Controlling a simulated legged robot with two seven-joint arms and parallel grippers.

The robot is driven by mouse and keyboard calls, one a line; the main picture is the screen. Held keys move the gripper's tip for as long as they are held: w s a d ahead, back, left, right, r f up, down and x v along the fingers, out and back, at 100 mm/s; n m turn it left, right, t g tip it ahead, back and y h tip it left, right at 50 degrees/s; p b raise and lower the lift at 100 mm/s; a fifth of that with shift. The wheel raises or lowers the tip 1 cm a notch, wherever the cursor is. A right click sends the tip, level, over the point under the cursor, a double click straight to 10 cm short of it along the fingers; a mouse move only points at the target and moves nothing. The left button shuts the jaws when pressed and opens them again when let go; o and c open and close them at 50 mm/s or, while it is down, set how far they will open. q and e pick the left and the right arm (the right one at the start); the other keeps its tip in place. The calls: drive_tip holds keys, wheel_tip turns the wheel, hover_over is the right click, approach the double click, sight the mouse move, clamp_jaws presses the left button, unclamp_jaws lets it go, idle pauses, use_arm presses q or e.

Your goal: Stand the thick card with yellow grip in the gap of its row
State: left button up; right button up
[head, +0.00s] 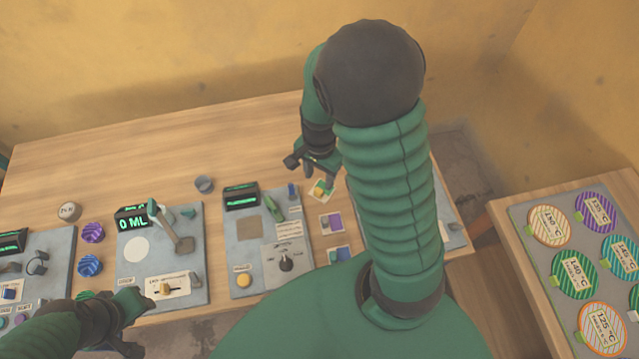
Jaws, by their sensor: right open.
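My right gripper (316,172) is open above the table, just behind a small flat card with green and yellow on it (321,190). The yellow part may be the card's grip, but it is too small to be sure. I cannot tell whether the gripper touches it. A row with a gap is not clearly visible; my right arm hides part of the table. My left gripper (138,325) looks open and empty at the lower left.
Panels with a 0 ML display (132,219) and a knob (286,264) stand along the table's front. A side table at right holds a tray (519,214) of striped discs. The table's back left is clear.

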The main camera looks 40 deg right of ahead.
drive_tip(key=s+a+r+n+t, duration=0.1)
drive_tip(key=a+r+n+t, duration=0.1)
drive_tip(key=a+r+n, duration=0.3)
drive_tip(key=a+n, duration=0.4)
drive_tip(key=n, duration=0.5)
drive_tip(key=shift+s+a+r+n+t, duration=0.3)
drive_tip(key=shift+s+a+r+n, duration=0.05)
drive_tip(key=shift+r+n, duration=0.05)
drive_tip(key=shift+s, duration=0.1)
